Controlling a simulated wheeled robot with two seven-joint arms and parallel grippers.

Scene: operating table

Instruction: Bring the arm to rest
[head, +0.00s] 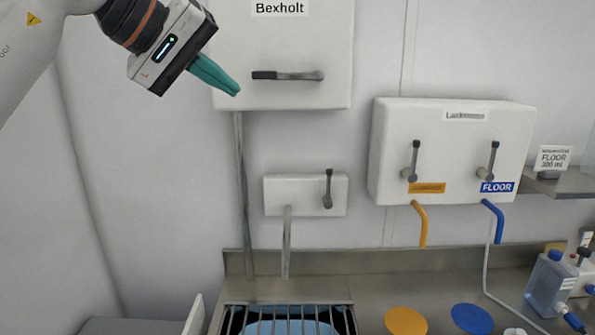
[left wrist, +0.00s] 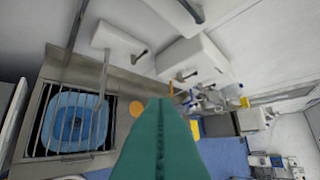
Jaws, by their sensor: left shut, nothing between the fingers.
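My left gripper (head: 236,91) is at the upper left of the head view, in front of the white wall box labelled Bexholt (head: 290,60). Its teal fingers are shut with nothing between them and point down to the right. In the left wrist view the shut teal fingers (left wrist: 160,135) fill the lower middle. They hang in the air, apart from the counter. My right gripper is in neither view.
A smaller box (head: 280,195) with a lever and a larger two-lever box (head: 450,145) hang on the wall. Below is a steel counter (head: 375,285) with a barred basin (left wrist: 75,120), an orange disc (head: 406,320) and a blue disc (head: 471,318). Bottles (head: 550,283) stand at right.

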